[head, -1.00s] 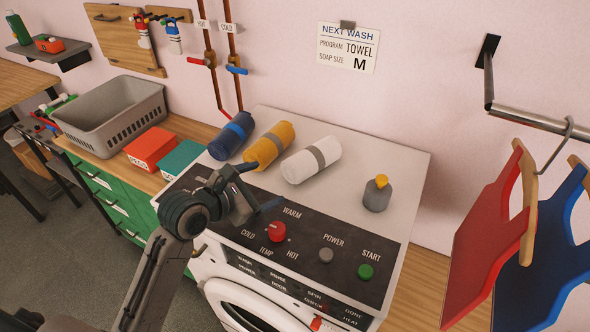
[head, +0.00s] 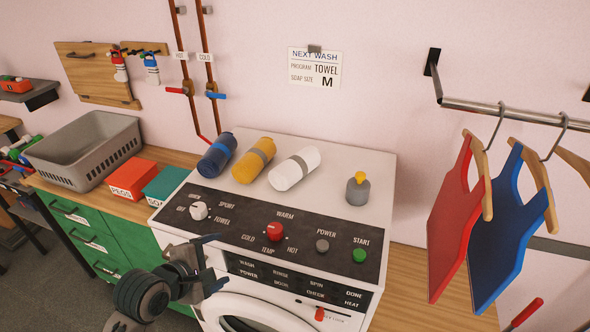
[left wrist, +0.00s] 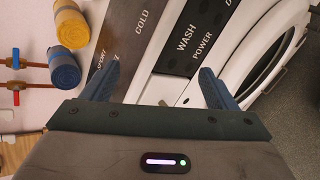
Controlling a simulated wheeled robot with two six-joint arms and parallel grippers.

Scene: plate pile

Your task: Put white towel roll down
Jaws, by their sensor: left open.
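The white towel roll (head: 294,168) with a grey band lies on the washing machine's white top (head: 341,150), right of the yellow roll (head: 254,160) and the blue roll (head: 217,154). My left gripper (head: 213,262) is open and empty in front of the machine's control panel, apart from the rolls. In the left wrist view its two fingers (left wrist: 160,85) are spread with nothing between them. The yellow roll (left wrist: 71,24) and blue roll (left wrist: 64,68) also show there; the white roll does not. My right gripper is not in view.
The panel has a white program knob (head: 198,210), a red temperature knob (head: 274,231) and a green start button (head: 360,255). A grey bottle with a yellow top (head: 357,190) stands on the right of the machine top. A grey basket (head: 93,150) and red box (head: 133,179) are at left.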

